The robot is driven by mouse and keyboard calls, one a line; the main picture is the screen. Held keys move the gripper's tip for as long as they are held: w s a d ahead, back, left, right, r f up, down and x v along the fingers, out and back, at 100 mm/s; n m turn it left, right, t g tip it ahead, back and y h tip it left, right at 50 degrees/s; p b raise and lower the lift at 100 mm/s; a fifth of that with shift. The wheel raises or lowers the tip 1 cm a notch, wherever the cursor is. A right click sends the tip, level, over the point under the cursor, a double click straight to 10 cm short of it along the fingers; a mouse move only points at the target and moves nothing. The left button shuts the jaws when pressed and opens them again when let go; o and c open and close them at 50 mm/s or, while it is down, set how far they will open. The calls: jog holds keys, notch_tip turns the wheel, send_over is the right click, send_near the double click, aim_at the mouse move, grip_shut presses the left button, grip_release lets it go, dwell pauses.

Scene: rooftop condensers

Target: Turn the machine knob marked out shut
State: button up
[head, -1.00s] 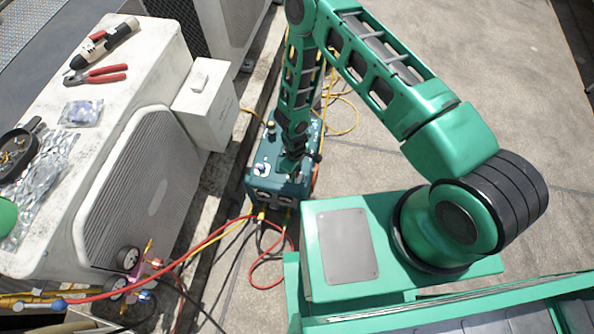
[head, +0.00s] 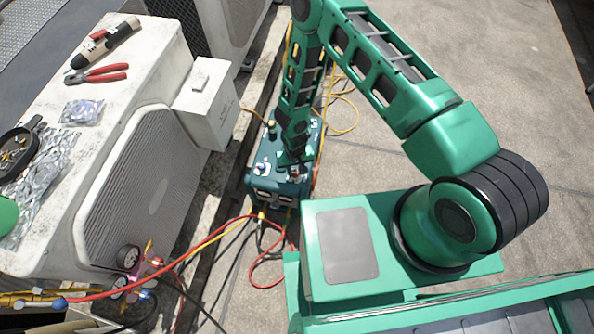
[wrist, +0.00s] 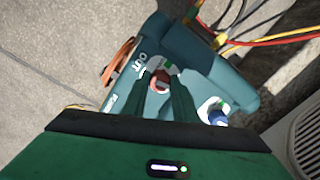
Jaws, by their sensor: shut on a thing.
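The machine is a teal box (head: 262,186) on the rooftop floor, below my arm. My gripper (wrist: 160,84) is shut on the red knob, one finger on each side. The fingers cover part of the knob, so its exact turn is hard to tell. A blue knob (wrist: 216,114) sits on the same casing, to the right of the fingers; it also shows in the head view (head: 261,168).
Red and yellow hoses (head: 215,235) run from the machine to a gauge set (head: 130,258). A white condenser unit (head: 150,195) stands close at left, with pliers (head: 97,75) and other tools on top. The concrete at right is clear.

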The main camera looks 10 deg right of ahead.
aim_at(295, 173)
jog(key=shift+w+a+m, duration=0.1)
jog(key=shift+m, duration=0.9)
jog(key=o, duration=1)
jog(key=shift+o, duration=0.2)
notch_tip(295, 173, up, 11)
jog(key=shift+f, duration=0.15)
